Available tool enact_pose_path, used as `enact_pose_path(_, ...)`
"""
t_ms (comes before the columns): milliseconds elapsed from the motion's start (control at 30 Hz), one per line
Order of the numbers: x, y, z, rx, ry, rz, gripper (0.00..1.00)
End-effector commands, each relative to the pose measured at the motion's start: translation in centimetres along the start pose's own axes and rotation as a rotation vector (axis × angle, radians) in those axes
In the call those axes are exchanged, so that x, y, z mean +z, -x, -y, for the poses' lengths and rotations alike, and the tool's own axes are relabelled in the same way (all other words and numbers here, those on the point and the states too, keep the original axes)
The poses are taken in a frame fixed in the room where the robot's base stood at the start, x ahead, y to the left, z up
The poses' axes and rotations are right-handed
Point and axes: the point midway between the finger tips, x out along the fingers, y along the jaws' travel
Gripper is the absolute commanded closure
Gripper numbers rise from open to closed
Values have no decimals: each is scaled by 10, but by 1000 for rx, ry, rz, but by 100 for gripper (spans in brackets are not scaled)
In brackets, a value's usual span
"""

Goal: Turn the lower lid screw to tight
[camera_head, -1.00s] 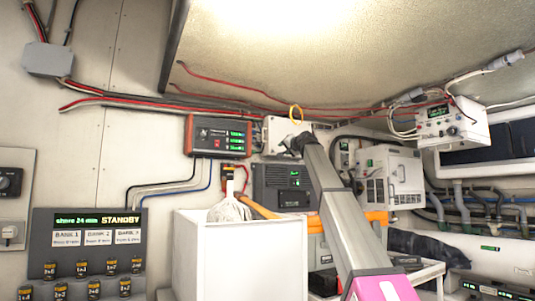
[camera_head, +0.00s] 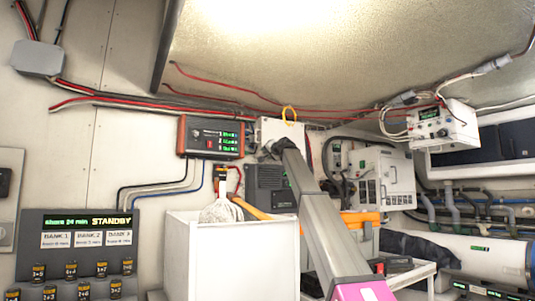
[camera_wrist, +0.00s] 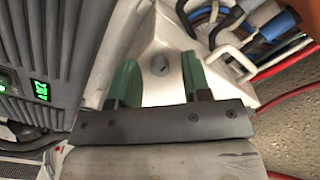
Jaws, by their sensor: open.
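A white box (camera_wrist: 160,22) with a grey screw (camera_wrist: 159,65) on its face fills the upper middle of the wrist view. My gripper (camera_wrist: 160,82) is open, with one green finger on either side of the screw in the picture. I cannot tell whether the fingers touch the box, or whether this is the lower or upper lid screw. The screw's slot angle is unclear. In the head view the white box (camera_head: 268,128) is on the back wall, partly behind my arm, and my fingers are hidden.
A grey unit with a green display (camera_wrist: 40,90) stands close left of my gripper in the wrist view. Cables and a blue connector (camera_wrist: 274,22) lie close at the upper right. In the head view a white bin (camera_head: 190,255) stands below, and an orange-framed display (camera_head: 210,137) hangs left of the box.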

Motion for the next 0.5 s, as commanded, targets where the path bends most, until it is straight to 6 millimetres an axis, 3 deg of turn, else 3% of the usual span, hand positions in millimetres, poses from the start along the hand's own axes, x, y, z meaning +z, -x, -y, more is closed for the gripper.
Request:
enact_pose_path(133, 0, 0, 0, 0, 0, 0, 56)
enact_pose_path(267, 0, 1, 0, 0, 0, 0, 98)
enact_pose_path(500, 0, 1, 0, 0, -5, 0, 100)
